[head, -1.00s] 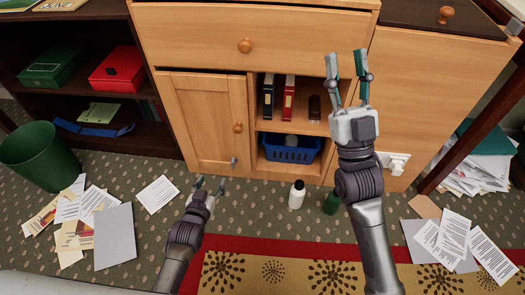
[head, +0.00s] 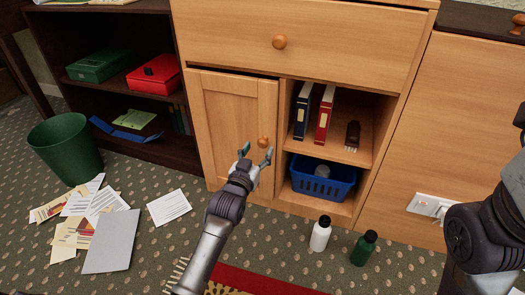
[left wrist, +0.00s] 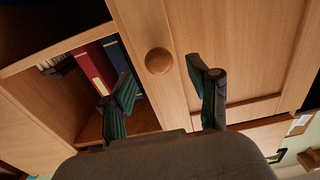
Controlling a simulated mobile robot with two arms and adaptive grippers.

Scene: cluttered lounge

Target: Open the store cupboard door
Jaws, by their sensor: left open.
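The cupboard door (head: 235,125) is a light wood panel left of the open shelves, and it looks shut. Its round wooden knob (head: 263,141) sits near the right edge. My left gripper (head: 257,154) is open and empty in front of the door, its fingertips just below and either side of the knob in the head view. In the left wrist view the knob (left wrist: 158,61) shows between and beyond the spread fingers of my left gripper (left wrist: 162,82); I cannot tell if they touch it. My right arm is at the right edge, its gripper mostly cut off.
Open shelves hold binders (head: 324,113) and a blue basket (head: 322,178). A white bottle (head: 320,235) and a green bottle (head: 364,248) stand on the floor. A green bin (head: 66,147) and loose papers (head: 168,207) lie left. A drawer (head: 310,45) is above.

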